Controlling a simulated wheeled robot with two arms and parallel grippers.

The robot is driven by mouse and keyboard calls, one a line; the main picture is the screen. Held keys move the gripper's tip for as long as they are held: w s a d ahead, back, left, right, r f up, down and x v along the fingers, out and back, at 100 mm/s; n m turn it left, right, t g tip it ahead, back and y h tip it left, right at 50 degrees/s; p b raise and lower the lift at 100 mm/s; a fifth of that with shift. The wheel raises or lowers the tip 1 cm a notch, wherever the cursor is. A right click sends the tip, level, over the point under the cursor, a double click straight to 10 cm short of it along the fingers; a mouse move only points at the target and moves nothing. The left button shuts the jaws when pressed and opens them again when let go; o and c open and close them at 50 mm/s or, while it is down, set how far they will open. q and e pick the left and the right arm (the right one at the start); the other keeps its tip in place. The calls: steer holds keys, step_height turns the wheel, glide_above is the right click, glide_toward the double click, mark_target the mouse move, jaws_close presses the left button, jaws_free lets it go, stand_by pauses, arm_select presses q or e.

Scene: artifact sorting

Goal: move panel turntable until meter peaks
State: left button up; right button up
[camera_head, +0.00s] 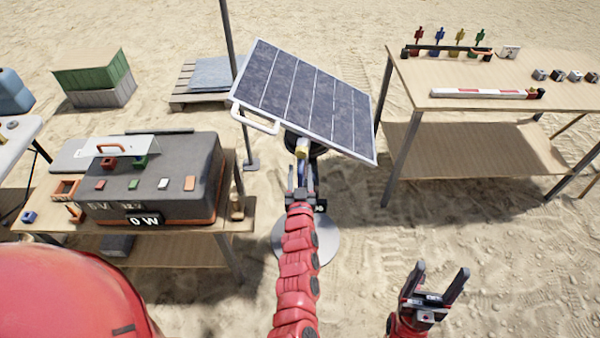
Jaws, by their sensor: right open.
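The solar panel (310,92) is dark with pale lines and a white frame. It sits tilted on a stand with a round grey base (328,240). A white handle (256,122) sticks out from its lower left edge. The meter display (145,221) on the left bench reads 0 W. My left gripper (302,165) reaches under the panel's lower edge, close to the stand's top and a pale yellow part there. Its fingertips are partly obscured, and I cannot tell whether it grips anything. My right gripper (440,272) is open and empty over sand at lower right.
A grey case (190,160) with small coloured blocks sits on the left wooden bench (229,212). A dark pole (228,35) stands left of the panel. A wooden table (560,95) with a red-and-white bar (485,93) stands at right. Open sand lies at lower right.

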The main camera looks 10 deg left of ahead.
arm_select(q)
steer(key=shift+s+d+f, duration=0.1)
steer(key=shift+s+d, duration=0.1)
steer(key=shift+s, duration=0.35)
steer(key=b+v, duration=0.2)
steer(key=v, duration=1.4)
steer(key=shift+s, duration=0.1)
